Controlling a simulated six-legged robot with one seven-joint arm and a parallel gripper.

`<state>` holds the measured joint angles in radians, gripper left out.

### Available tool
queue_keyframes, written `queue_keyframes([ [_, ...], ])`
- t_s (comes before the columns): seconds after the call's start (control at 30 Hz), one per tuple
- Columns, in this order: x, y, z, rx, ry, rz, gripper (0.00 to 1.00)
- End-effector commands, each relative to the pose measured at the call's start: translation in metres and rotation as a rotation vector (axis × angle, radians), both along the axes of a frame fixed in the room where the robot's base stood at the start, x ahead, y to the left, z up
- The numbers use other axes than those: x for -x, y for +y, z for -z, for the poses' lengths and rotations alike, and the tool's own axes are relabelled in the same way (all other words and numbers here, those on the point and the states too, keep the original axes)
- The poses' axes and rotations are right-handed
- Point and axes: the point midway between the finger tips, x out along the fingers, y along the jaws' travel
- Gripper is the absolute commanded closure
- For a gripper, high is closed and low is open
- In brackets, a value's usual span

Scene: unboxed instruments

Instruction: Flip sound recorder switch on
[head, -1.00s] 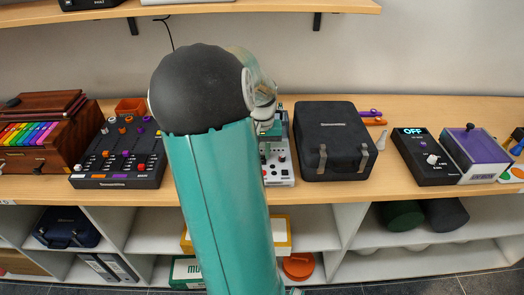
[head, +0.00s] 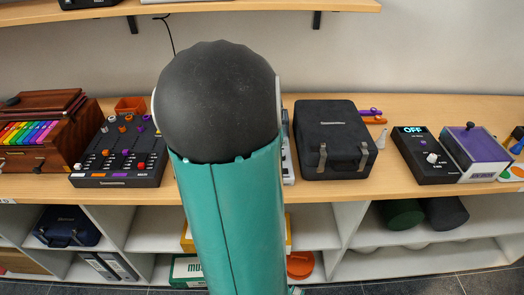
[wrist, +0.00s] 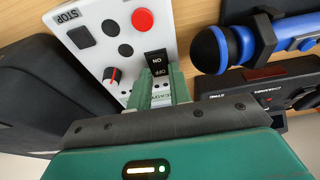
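The sound recorder appears to be the white panel device (wrist: 108,62) in the wrist view. It has a red button (wrist: 142,19), dark buttons, a red-marked knob and an upside-down STOP label. Its black rocker switch (wrist: 157,63) is marked ON and OFF; I cannot tell which side is pressed. My gripper (wrist: 161,84) has its two green fingers at the switch's near edge, with a narrow gap between them where part of the panel shows. I cannot tell if they touch the switch. In the head view my arm hides my gripper and nearly all of the recorder (head: 288,160).
A blue-and-black microphone (wrist: 222,48) and a black device (wrist: 265,92) lie right of the recorder. A black case (head: 335,145) stands close beside it. A slider box (head: 120,155), a wooden instrument (head: 45,130) and an OFF-display box (head: 425,160) share the shelf.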

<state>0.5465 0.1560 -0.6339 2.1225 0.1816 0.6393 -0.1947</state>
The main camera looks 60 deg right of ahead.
Motion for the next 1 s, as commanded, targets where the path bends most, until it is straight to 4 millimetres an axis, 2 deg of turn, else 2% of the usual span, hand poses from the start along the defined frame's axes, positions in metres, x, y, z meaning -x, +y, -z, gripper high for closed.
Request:
queue_keyframes([
  [0.03,0.0,0.0,0.0,0.0,0.0,0.0,0.7],
  [0.1,0.0,0.0,0.0,0.0,0.0,0.0,0.6],
  [0.47,0.0,0.001,-0.005,0.0,-0.002,0.0,0.6],
  [0.67,0.003,0.007,-0.034,0.003,-0.005,-0.002,0.6],
  [1.0,0.012,0.025,-0.105,0.002,-0.004,-0.001,0.6],
])
